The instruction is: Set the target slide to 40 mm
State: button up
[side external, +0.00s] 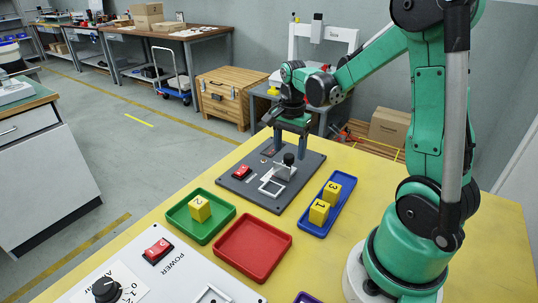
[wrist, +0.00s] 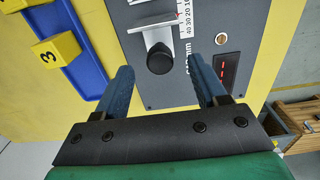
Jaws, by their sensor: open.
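A dark grey panel (side external: 265,197) lies on the yellow table and carries a slide with a black knob (side external: 289,158) on a pale metal bracket (side external: 285,172). In the wrist view the knob (wrist: 160,60) lies between my fingers, beside a white scale (wrist: 187,25) marked 40, 30, 20, 10. A small red mark shows at the scale's edge near the top; the exact setting cannot be read. A small red display (wrist: 228,70) is lit, its digits unclear. My gripper (side external: 290,144) is open, fingers pointing down near the knob; whether they touch it is unclear.
A red rocker switch (side external: 241,171) is on the panel's left. A blue tray (side external: 314,228) with yellow numbered blocks stands to the right. A green tray (side external: 190,228) with a yellow block and an empty red tray (side external: 253,247) lie in front. A white POWER panel (side external: 205,270) lies nearer the camera.

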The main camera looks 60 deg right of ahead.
jog(key=shift+f, duration=0.9)
grip_shut()
